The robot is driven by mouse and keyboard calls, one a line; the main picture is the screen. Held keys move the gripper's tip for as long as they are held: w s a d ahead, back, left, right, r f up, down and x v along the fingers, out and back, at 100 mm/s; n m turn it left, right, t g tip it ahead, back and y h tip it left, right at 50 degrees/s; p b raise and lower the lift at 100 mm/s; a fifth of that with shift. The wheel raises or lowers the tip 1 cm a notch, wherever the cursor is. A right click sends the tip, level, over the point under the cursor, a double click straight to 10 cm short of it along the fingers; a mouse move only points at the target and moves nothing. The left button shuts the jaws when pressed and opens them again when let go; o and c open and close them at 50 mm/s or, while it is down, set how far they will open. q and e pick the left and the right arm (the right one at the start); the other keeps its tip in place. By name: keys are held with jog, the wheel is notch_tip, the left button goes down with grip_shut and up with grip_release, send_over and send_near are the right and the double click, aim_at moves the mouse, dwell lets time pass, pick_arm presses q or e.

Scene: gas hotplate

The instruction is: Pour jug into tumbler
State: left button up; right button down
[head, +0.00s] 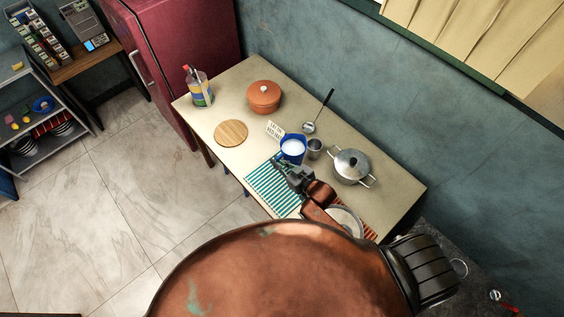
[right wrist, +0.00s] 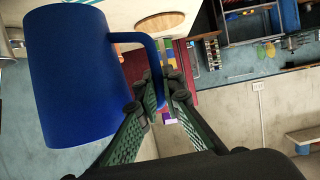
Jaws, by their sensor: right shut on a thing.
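The blue jug (head: 292,151) with white contents is over the table in the head view, its open top facing up. It fills the left of the right wrist view (right wrist: 72,75), its handle reaching to the fingers. My right gripper (head: 281,167) is shut on the jug's handle; its green fingers show in the wrist view (right wrist: 160,92). The grey metal tumbler (head: 315,149) stands just right of the jug, apart from my gripper. I cannot tell how far the jug is above the table. My left gripper is not in view.
A lidded steel pot (head: 351,166) stands right of the tumbler, with a ladle (head: 310,127) behind. A small sign (head: 275,130) is close to the jug. A striped mat (head: 272,188), wooden board (head: 231,133), orange pot (head: 263,97) and bottle (head: 201,92) occupy the table (head: 217,106).

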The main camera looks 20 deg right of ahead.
aim_at(286, 156)
jog(key=d+m, duration=0.1)
jog(key=d, duration=0.1)
jog(key=d+r+m+y, duration=0.1)
jog(key=d, duration=0.1)
jog(key=shift+w+r+p, duration=0.1)
jog(key=shift+w+p, duration=0.05)
jog(key=shift+p, duration=0.25)
pick_arm(q)
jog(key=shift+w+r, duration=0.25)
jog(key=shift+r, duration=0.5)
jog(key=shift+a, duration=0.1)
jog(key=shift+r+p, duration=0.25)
jog(key=shift+p, duration=0.05)
pick_arm(e)
jog(key=shift+r, duration=0.1)
jog(key=shift+d+r+m+p, duration=0.1)
jog(key=shift+d+m+p, duration=0.05)
jog(key=shift+m+p, duration=0.2)
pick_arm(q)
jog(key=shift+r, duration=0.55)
pick_arm(e)
jog(key=shift+w+d+r+m+g+y, duration=0.2)
jog(key=shift+d+r+m+g+y, duration=0.1)
jog(key=shift+d+r+m+y, duration=0.4)
jog(key=shift+a+r, duration=0.1)
jog(key=shift+r, duration=0.05)
